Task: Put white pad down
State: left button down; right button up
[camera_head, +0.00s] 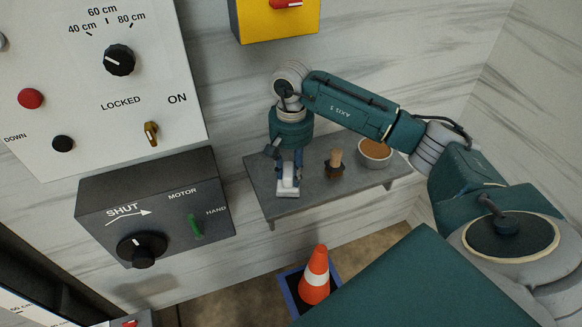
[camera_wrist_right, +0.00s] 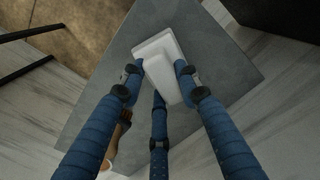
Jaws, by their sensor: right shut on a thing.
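The white pad (camera_head: 287,186) is in my right gripper (camera_head: 289,168), over the left part of the grey wall shelf (camera_head: 310,193). In the right wrist view the pad (camera_wrist_right: 158,48) is a white block with a wider plate at one end. The blue fingers of my right gripper (camera_wrist_right: 160,75) close around its narrower part. The shelf (camera_wrist_right: 225,65) lies directly beneath it. The pad is at or just above the shelf surface; I cannot tell whether it touches. My left gripper is not in view.
A wooden-handled brush (camera_head: 334,166) and a bowl with orange contents (camera_head: 375,152) stand on the shelf to the right. A dark switch box (camera_head: 160,205) is on the wall at left. An orange cone (camera_head: 316,276) is below the shelf.

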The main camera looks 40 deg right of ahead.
aim_at(291, 170)
jog(key=shift+f, duration=0.1)
jog(key=o, duration=0.6)
jog(key=shift+f, duration=0.1)
jog(key=o, duration=0.4)
jog(key=shift+r, duration=0.2)
notch_tip(291, 170, up, 7)
jog(key=shift+f+b, duration=0.1)
jog(key=shift+b, duration=1.1)
jog(key=shift+r, duration=0.4)
jog(key=shift+s+f, duration=0.1)
